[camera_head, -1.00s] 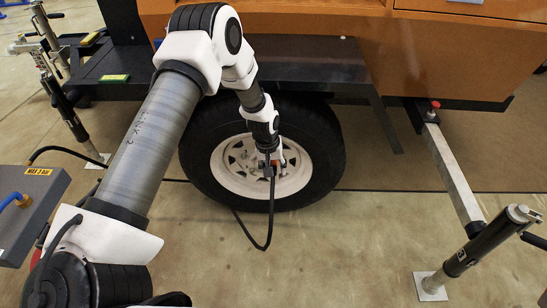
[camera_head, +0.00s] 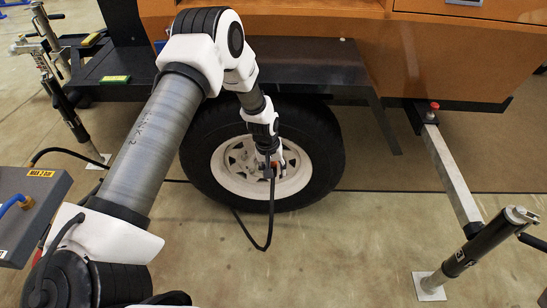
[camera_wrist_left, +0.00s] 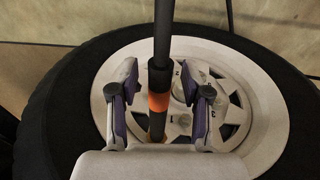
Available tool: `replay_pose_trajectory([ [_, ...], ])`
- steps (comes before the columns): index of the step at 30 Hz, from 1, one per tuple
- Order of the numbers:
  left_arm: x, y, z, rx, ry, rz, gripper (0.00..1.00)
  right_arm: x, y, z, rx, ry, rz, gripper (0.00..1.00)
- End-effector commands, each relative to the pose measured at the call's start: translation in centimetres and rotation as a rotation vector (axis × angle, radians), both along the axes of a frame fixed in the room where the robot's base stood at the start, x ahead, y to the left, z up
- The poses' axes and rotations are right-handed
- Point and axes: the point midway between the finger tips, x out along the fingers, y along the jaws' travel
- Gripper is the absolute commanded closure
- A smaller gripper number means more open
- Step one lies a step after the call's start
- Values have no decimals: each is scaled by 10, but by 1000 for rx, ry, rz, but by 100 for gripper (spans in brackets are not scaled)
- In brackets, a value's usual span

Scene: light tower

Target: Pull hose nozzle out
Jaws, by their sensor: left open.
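The hose nozzle (camera_wrist_left: 158,103) is a dark rod with an orange band. In the left wrist view it stands upright in the picture, in front of the white wheel rim. My left gripper (camera_wrist_left: 162,88) is open, with one finger on each side of the nozzle and a visible gap to each. In the head view my left gripper (camera_head: 277,167) is at the wheel hub and largely covers the nozzle. A black hose (camera_head: 271,215) hangs below it and loops near the floor. The nozzle's inner end is not clearly visible. My right gripper is not in view.
The black tyre (camera_head: 325,150) surrounds the rim under the orange trailer body (camera_head: 440,60). A stabiliser leg (camera_head: 485,240) stands at the right. A grey box (camera_head: 35,195) with a "MAX 2 BAR" label is at the left edge. Floor in front of the wheel is clear.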

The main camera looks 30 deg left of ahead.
Motion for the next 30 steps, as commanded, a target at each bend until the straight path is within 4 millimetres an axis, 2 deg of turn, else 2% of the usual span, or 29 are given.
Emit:
replay_pose_trajectory([
  [2, 0, 0, 0, 0, 0, 0, 56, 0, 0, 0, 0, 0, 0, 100],
  [3, 0, 0, 0, 0, 0, 0, 70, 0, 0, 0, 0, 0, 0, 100],
  [6, 0, 0, 0, 0, 0, 0, 100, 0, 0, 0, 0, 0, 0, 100],
  [23, -3, -2, 0, 0, 2, -1, 100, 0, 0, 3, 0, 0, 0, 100],
  [30, -12, -8, 1, 0, 2, -2, 100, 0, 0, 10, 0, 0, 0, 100],
])
